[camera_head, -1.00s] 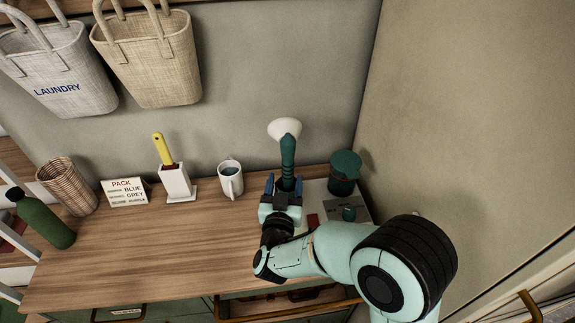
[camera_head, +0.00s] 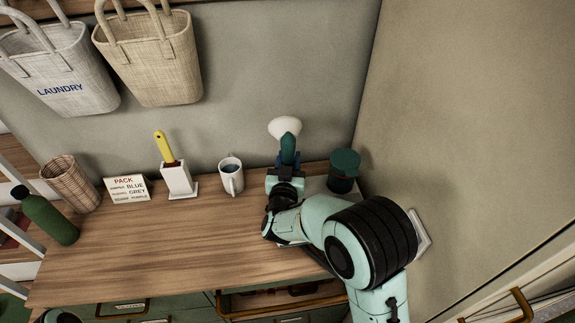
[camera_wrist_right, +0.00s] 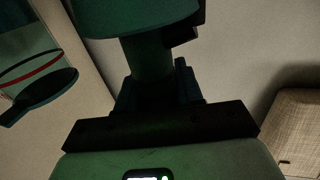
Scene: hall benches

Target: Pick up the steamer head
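The steamer head (camera_head: 285,128) has a pale, rounded top and a dark green handle (camera_head: 290,147). It stands upright near the wall at the back right of the bench. My right gripper (camera_head: 287,163) is around the handle, its fingers drawn in close on both sides. The right wrist view shows the green handle (camera_wrist_right: 150,62) between the fingers, which seem to touch it; the contact is dark there. The lower end of the handle is hidden behind my gripper. My left gripper is not in view.
A lidded green container (camera_head: 343,172) stands just right of my gripper, close to the side wall. A white mug (camera_head: 231,177), a white holder (camera_head: 178,181) with a yellow-handled tool, a sign (camera_head: 127,189), a wicker basket (camera_head: 70,184) and a green bottle (camera_head: 50,218) stand left. The bench front (camera_head: 170,255) is clear.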

